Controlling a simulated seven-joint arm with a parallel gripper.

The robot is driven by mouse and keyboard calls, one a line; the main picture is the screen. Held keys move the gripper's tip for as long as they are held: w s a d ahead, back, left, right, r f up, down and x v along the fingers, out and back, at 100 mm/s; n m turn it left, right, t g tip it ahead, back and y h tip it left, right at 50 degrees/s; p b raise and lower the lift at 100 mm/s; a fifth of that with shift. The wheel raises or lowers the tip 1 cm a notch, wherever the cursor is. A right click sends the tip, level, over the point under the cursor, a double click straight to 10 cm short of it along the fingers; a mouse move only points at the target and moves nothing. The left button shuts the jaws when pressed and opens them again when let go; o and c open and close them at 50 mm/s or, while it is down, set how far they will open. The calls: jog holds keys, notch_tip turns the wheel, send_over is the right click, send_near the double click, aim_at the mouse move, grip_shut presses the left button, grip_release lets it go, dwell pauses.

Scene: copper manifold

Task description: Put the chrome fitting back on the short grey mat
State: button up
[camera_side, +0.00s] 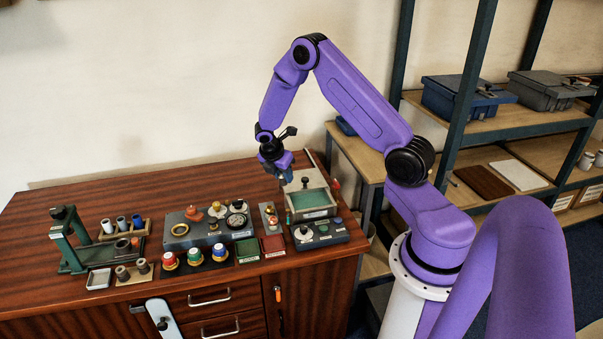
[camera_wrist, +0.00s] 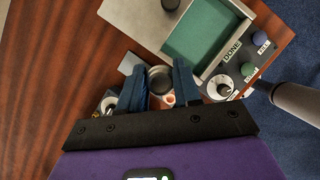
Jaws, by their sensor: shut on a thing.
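My gripper (camera_side: 284,176) is raised above the back right of the bench, near the open-topped box. In the wrist view its two blue fingers (camera_wrist: 160,88) are shut on the round, silvery chrome fitting (camera_wrist: 160,76). The fitting is too small to make out in the side view. A small grey patch (camera_wrist: 131,62) shows beside the left finger, partly hidden; it may be the short grey mat. A narrow grey strip (camera_side: 265,210) in the side view may be the same thing, but I cannot tell.
A box with a green floor (camera_side: 313,199) stands right of the strip, with a dark button panel (camera_side: 322,235) in front. A grey block with several fittings (camera_side: 190,218) and coloured caps (camera_side: 194,256) stand left. A green press (camera_side: 68,235) is far left. Bare wood lies behind.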

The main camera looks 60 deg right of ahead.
jog(key=shift+w+d+f, duration=0.2)
jog(key=shift+w+f, duration=1.15)
jog(key=shift+f, duration=0.5)
jog(key=shift+w+d+f, duration=0.15)
jog(key=shift+w+f, duration=1.15)
jog(key=shift+f, duration=0.5)
jog(key=shift+w+d+f, duration=0.2)
jog(key=shift+w+f, duration=1.15)
jog(key=shift+f, duration=0.5)
jog(key=shift+f, duration=1.35)
jog(key=o, duration=1.6)
jog(key=shift+c, duration=0.2)
notch_tip(320, 180, up, 8)
